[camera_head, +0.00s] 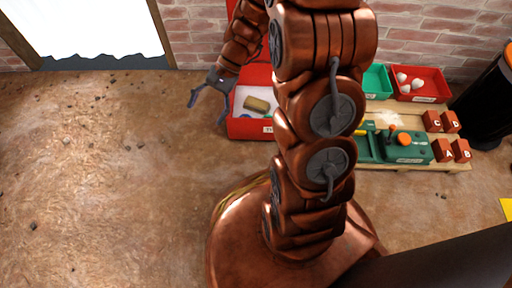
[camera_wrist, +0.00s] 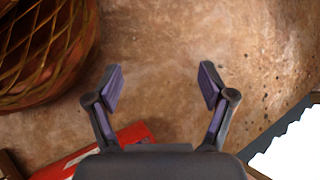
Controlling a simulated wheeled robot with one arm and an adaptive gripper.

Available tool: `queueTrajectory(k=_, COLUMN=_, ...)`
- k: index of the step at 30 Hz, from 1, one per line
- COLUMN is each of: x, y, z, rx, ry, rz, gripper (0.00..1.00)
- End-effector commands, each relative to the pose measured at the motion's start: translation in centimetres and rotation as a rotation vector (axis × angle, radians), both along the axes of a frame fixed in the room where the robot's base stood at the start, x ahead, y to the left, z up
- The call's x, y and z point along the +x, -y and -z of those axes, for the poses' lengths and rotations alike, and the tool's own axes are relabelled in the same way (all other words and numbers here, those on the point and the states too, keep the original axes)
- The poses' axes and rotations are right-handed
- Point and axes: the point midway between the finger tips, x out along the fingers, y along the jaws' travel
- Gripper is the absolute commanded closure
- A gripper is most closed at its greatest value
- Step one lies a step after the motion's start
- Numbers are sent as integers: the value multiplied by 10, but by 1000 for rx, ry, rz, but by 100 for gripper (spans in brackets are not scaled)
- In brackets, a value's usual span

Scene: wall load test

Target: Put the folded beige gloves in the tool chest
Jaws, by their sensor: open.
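The red tool chest (camera_head: 247,128) stands open on the ground by the brick wall, partly hidden behind my arm. A beige folded bundle, apparently the gloves (camera_head: 257,104), lies inside it on the pale bottom. My gripper (camera_head: 207,108) is open and empty, just left of the chest and apart from the gloves. In the wrist view my gripper (camera_wrist: 162,82) has its fingers spread over bare ground with nothing between them. A red corner of the chest (camera_wrist: 98,152) shows below the left finger; the gloves are not visible there.
A dark cylinder (camera_head: 488,105) stands far right. The ground at left is clear.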

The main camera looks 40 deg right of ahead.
Motion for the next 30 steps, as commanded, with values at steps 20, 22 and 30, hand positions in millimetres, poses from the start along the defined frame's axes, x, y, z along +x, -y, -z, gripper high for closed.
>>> queueTrajectory(k=20, x=-161, y=-16, z=-68, rx=-346, ry=160, rz=-660, gripper=18)
queueTrajectory(k=22, x=-175, y=-11, z=-72, rx=-384, ry=179, rz=-724, gripper=18)
queueTrajectory(k=30, x=-211, y=6, z=-81, rx=-492, ry=229, rz=-896, gripper=18)
